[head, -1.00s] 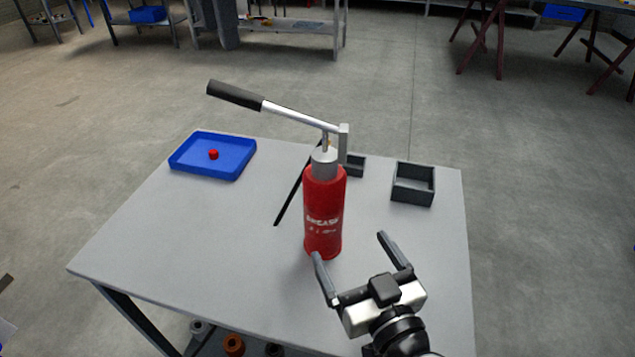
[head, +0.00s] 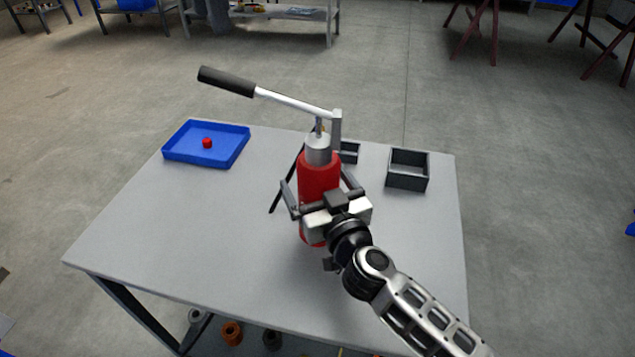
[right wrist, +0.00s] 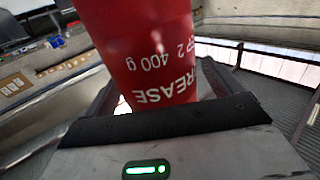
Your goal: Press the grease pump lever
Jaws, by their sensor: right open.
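The grease pump (head: 318,172) is a red canister standing upright on the grey table, with a silver cap. Its lever (head: 288,101) rises from the cap toward the upper left and ends in a black grip (head: 227,81). My right gripper (head: 315,179) comes in from the lower right. Its fingers are open, one on each side of the canister, and its palm hides part of the red body. In the right wrist view the canister (right wrist: 145,50) with its white lettering fills the space in front of the palm. Contact with the fingers cannot be told. My left gripper is not seen.
A blue tray (head: 180,155) with a small red piece (head: 207,143) stands at the table's back left. A dark open box (head: 408,182) is at the back right, and a smaller one (head: 350,157) is behind the pump. The left and front of the tabletop (head: 190,235) are clear.

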